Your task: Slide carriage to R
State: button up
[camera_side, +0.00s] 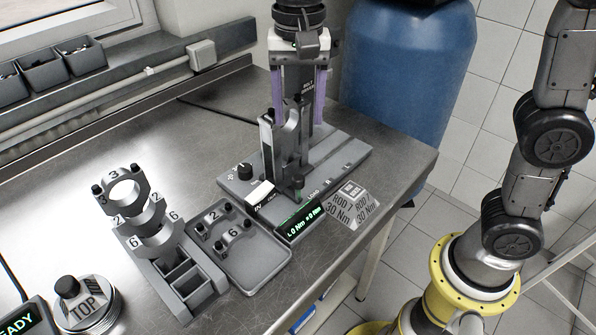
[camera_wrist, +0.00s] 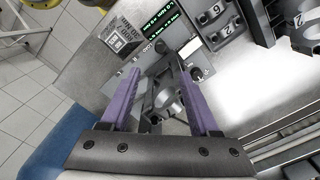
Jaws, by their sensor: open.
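The carriage (camera_side: 298,178) sits on the grey bolt fixture base (camera_side: 335,150), with a connecting rod (camera_side: 290,140) standing upright on it. It is near the "LOAD" mark; other marks further along the base are too small to read surely. My gripper (camera_side: 299,118) is open and points down. Its two purple fingers are spread to either side of the upright column marked as the bolt driver. In the wrist view, my gripper (camera_wrist: 157,68) has the metal carriage and rod parts (camera_wrist: 165,98) showing between its fingers. I cannot tell whether either finger touches them.
A display (camera_side: 300,222) and a "ROD 30 Nm" label block (camera_side: 352,205) stand in front of the fixture. A tray (camera_side: 262,262) with caps marked 2 and 6, and a rack (camera_side: 180,278) with rods, stand left. A blue barrel (camera_side: 410,75) is behind the bench.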

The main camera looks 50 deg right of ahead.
aim_at(298, 177)
notch_tip(298, 177, down, 14)
jog(key=shift+a, duration=0.1)
dwell(0.5)
grip_shut()
jog(key=shift+r, duration=0.1)
dwell(1.2)
